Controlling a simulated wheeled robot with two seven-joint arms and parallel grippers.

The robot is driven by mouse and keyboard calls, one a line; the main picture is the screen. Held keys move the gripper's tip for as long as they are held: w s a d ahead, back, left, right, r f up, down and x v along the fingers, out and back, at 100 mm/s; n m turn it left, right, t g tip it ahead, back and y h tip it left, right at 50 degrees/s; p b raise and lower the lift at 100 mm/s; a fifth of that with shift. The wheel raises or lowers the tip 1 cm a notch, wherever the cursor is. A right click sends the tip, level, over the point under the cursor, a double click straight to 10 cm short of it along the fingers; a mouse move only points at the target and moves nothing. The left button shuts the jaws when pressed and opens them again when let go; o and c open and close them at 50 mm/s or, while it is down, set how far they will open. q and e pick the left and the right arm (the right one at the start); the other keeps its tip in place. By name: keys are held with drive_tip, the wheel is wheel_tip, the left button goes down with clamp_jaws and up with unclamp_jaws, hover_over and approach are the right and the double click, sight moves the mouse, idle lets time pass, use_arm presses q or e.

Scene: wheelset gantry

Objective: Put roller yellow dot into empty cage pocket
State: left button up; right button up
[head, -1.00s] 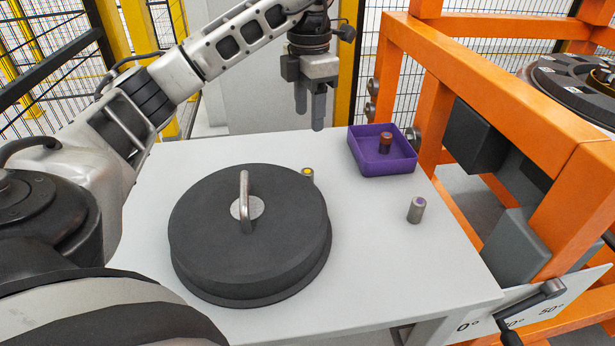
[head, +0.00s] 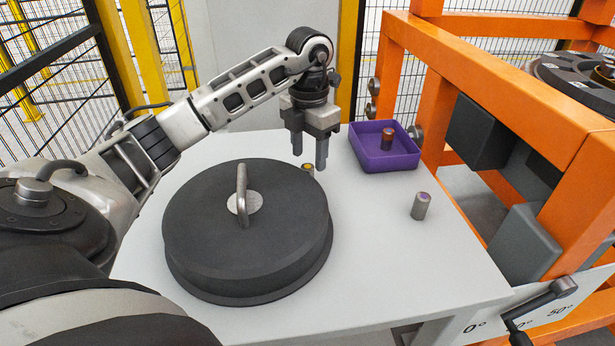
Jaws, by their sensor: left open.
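The roller with the yellow dot (head: 308,169) stands on the white table, just behind the right rear edge of the black round lid. The lid hides its lower part. My left gripper (head: 309,162) is open and points down, its two fingers close to this roller, apparently above or behind it; I cannot tell the exact depth. The cage with the empty pocket cannot be made out; a dark ring part (head: 575,85) shows partly on the orange frame at the far right. My right gripper is out of view.
The black lid (head: 215,240) with a metal handle (head: 242,195) fills the table's left middle. A purple tray (head: 402,161) holds a reddish-brown roller (head: 388,139). The orange frame (head: 480,100) borders the table (head: 385,265) on the right. The front right table area is clear.

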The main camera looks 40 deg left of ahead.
sight(307, 166)
use_arm(q)
wheel_tip(307, 166, down, 5)
drive_tip(key=shift+s+a+r, duration=0.1)
drive_tip(key=shift+s, duration=0.05)
clamp_jaws()
drive_tip(key=shift+r, duration=0.1)
